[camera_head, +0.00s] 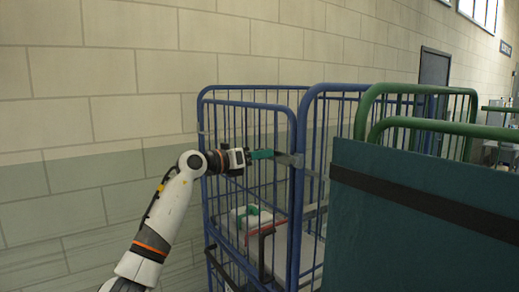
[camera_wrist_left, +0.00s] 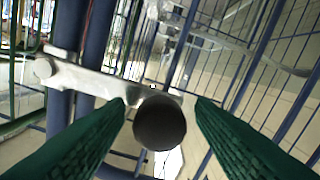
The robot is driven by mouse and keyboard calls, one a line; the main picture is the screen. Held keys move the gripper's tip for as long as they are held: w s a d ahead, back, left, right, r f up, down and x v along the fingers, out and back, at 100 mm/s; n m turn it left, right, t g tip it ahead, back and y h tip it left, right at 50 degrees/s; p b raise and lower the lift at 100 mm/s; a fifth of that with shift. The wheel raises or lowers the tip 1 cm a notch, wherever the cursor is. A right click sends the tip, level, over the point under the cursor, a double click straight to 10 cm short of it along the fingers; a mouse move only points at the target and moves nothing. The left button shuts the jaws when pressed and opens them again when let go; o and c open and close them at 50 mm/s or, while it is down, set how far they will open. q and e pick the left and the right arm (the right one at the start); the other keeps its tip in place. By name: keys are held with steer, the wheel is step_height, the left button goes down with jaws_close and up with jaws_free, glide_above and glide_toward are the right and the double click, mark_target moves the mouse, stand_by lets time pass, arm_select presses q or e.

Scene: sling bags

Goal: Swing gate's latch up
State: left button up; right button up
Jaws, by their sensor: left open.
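The gate is a blue barred panel (camera_head: 250,106) on the front of a blue roll cage. The latch is a grey metal bar (camera_head: 290,160) across the gate's right post. In the left wrist view the latch (camera_wrist_left: 90,80) runs from a pivot at the left to a dark round knob (camera_wrist_left: 160,122). My left gripper (camera_head: 268,154) is at the gate's upper part, just left of the latch. Its green fingers (camera_wrist_left: 160,125) are open, one on each side of the knob, with visible gaps. I cannot tell how far the knob reaches between them.
A second blue cage (camera_head: 318,130) and green cages (camera_head: 400,90) stand to the right. A large dark teal panel with a black strap (camera_head: 430,225) fills the right foreground. A block wall (camera_head: 100,90) is behind.

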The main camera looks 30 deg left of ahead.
arm_select(q)
steer(key=shift+w+d, duration=0.15)
steer(key=shift+w, duration=0.1)
jaws_close()
